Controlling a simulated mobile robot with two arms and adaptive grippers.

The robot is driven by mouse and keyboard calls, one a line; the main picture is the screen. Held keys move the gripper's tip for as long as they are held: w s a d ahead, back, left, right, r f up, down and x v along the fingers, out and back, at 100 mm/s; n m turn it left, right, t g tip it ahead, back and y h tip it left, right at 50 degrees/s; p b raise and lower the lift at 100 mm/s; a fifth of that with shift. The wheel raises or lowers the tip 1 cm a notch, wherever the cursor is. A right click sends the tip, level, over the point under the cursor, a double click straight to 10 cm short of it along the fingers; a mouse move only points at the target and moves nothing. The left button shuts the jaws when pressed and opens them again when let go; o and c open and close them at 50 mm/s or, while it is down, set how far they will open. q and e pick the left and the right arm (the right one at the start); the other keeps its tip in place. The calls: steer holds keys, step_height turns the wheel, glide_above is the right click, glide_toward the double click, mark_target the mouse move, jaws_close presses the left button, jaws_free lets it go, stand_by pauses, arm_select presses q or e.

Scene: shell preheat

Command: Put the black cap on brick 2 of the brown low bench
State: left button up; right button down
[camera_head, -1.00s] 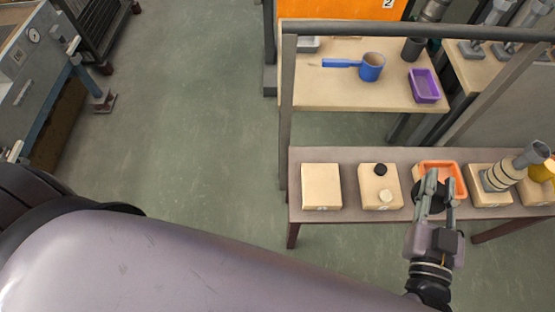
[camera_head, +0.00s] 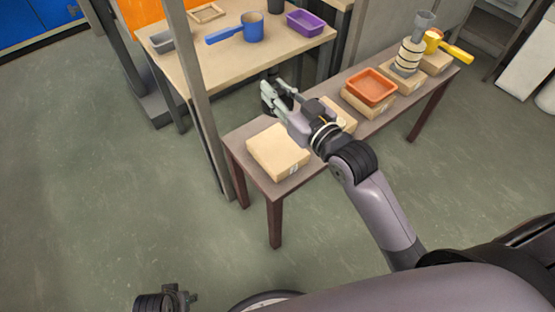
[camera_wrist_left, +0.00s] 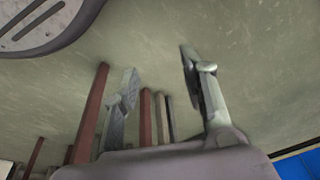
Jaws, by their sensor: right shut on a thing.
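My right gripper (camera_head: 276,92) is shut on a dark rounded thing, apparently the black cap (camera_head: 268,97), mostly hidden between the fingers. It is held above the rear edge of the brown low bench (camera_head: 247,132), near its left end. A bare pale brick (camera_head: 278,152) lies below and in front of the gripper. The second brick from the left (camera_head: 345,112) is partly hidden behind my right gripper and wrist; no number is readable. My left gripper (camera_wrist_left: 160,68) is open and empty in the left wrist view, above the floor.
An orange tray (camera_head: 371,86) sits on the third brick. A banded vessel (camera_head: 409,58) and a yellow pan (camera_head: 433,40) stand farther right. A grey post (camera_head: 196,90) rises beside the bench. A blue pot (camera_head: 252,27) and purple tray (camera_head: 306,23) are on the table behind.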

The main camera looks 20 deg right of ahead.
steer(key=w+d+f+b, duration=0.2)
steer(key=w+f+b, duration=0.1)
steer(key=w+b, duration=0.3)
arm_select(q)
step_height(320, 180, up, 9)
steer(key=t+b, duration=0.1)
steer(key=b, duration=0.1)
arm_select(e)
step_height(320, 180, down, 16)
steer(key=b, duration=0.4)
step_height(320, 180, down, 4)
steer(key=shift+r+b, duration=0.15)
steer(key=shift+b, duration=0.45)
arm_select(q)
steer(key=w+d+r+t+h, duration=0.1)
steer(key=w+d+r+t, duration=0.1)
steer(key=w+r+t, duration=0.3)
steer(key=w+d+r+t+h, duration=0.1)
steer(key=w+d+r+t, duration=0.2)
steer(key=w, duration=0.6)
steer(key=r+t, duration=0.2)
steer(key=shift+w+t+h, duration=0.3)
steer(key=shift+w+h, duration=0.1)
steer(key=shift+d, duration=0.1)
arm_select(e)
steer(key=c, duration=1.4)
jaws_free()
